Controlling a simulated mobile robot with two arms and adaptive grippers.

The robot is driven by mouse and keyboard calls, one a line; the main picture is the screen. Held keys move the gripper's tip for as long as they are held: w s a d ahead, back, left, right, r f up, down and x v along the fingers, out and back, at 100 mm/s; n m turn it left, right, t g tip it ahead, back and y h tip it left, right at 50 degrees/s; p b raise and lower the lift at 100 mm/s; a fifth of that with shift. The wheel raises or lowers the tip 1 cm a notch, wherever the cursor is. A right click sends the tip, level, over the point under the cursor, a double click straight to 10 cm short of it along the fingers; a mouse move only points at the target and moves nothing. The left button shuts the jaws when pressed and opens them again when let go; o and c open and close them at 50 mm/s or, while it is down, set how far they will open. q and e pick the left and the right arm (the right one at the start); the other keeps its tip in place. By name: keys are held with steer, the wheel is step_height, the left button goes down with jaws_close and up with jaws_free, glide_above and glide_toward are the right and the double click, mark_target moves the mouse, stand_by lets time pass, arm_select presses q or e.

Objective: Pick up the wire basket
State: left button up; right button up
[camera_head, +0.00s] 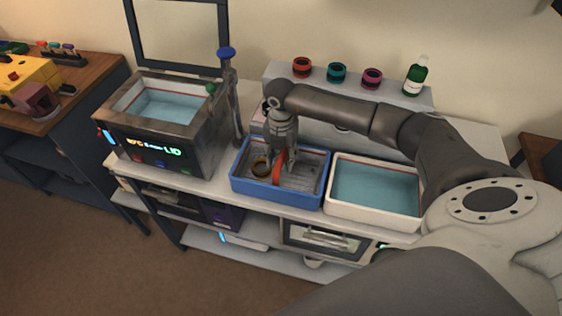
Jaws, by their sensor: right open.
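A blue tub (276,197) stands on the bench in the middle of the view. Inside it is a greyish, mesh-like shape (307,178) that looks like the wire basket, though it is small and partly covered. A red-orange curved piece (277,172) and a brass-coloured ring (261,167) show in the tub too. My right gripper (284,160) points down into the tub with open fingers, around or just beside the red-orange piece. I cannot tell whether it touches anything. My left gripper is out of view.
A white tub of bluish liquid (372,214) stands right of the blue tub. A dark open-topped bath with a lit display (157,150) is on the left, its lid raised. A stand with a blue knob (227,54) and a green bottle (415,77) rise behind.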

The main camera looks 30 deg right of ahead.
jaws_close()
steer(key=shift+r, duration=0.1)
stand_by(0.3)
